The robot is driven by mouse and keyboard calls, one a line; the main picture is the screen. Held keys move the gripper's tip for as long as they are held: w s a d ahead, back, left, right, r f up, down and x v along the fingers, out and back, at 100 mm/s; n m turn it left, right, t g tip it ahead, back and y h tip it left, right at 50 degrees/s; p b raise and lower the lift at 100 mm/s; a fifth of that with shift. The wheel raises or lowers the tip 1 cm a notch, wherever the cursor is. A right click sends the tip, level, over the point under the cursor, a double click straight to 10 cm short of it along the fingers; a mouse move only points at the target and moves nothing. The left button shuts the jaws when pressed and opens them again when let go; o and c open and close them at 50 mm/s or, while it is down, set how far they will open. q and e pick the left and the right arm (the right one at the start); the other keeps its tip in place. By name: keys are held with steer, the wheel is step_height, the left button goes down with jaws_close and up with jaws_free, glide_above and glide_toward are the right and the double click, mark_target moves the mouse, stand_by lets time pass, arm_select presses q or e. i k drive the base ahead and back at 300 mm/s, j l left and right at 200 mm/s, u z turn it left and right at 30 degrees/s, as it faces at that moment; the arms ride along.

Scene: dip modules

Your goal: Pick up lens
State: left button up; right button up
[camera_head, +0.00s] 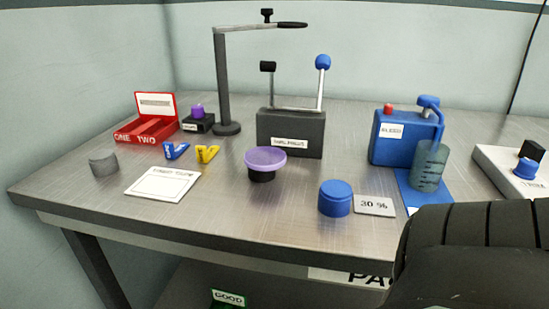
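A round, shallow purple disc (265,157) sits on a short black base near the middle of the table; it looks lens-like, but I cannot tell for sure that it is the lens. No gripper shows in the head view. A large dark, ridged shape fills the lower right corner and hides the table's front right part; I cannot make out any fingers on it.
Behind the disc stands a dark box with two levers (290,133). A blue cylinder (335,198) and a "30 %" card (374,205) lie to its right. A blue pump-like device (402,137) stands farther right. A tall stand (224,85) rises at back left.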

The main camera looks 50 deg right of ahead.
mark_target(263, 159)
steer(key=k+j, duration=0.15)
steer(key=k, duration=0.35)
steer(key=k+j+u, duration=0.1)
steer(key=k, duration=0.35)
steer(key=k+j, duration=0.3)
steer(key=k, duration=0.2)
